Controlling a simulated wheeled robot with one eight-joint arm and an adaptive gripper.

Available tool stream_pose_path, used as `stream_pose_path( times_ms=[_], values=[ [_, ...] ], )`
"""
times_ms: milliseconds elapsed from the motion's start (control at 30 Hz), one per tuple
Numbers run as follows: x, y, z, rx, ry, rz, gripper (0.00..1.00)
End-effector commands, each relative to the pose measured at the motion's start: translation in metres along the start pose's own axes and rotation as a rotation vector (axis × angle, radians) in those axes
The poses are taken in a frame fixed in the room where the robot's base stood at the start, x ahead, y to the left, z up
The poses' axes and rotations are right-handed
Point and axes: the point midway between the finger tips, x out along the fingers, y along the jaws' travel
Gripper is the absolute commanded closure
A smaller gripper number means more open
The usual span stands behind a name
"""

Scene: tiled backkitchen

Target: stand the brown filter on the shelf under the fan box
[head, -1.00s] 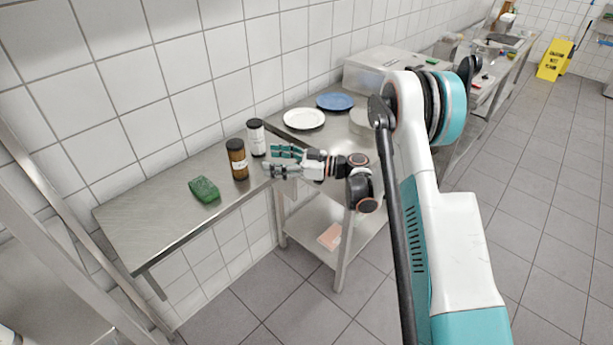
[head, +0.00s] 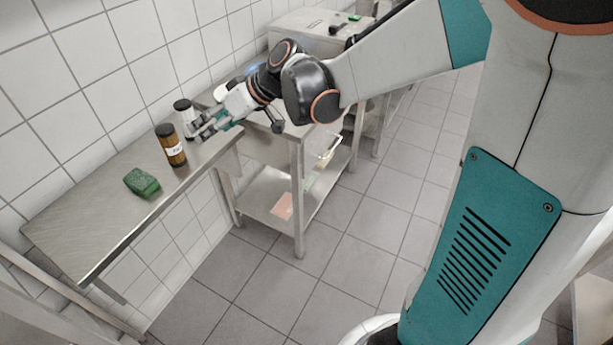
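A brown cylinder with a dark lid and a white label (head: 172,148), the only thing here that fits the brown filter, stands upright on the steel wall shelf (head: 100,210). My gripper (head: 199,130) is just right of it, at shelf height, fingers spread and pointing left. It looks empty; I cannot tell whether a finger touches anything. A white jar with a dark lid (head: 183,107) stands behind, partly hidden by the gripper. I cannot make out a fan box for certain; a steel box (head: 300,27) stands on the far counter.
A green packet (head: 141,182) lies on the wall shelf, left of the brown cylinder. A steel table with a lower shelf (head: 262,190) stands to the right, a pink item (head: 283,206) on that shelf. The tiled floor (head: 370,230) is clear.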

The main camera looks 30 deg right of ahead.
Motion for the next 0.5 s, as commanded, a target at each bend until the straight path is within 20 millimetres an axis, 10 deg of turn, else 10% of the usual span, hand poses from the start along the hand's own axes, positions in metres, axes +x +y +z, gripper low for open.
stream_pose_path(
  times_ms=[500],
  values=[
    [-0.118,-0.053,0.104,0.206,-0.136,0.386,0.35]
  ],
)
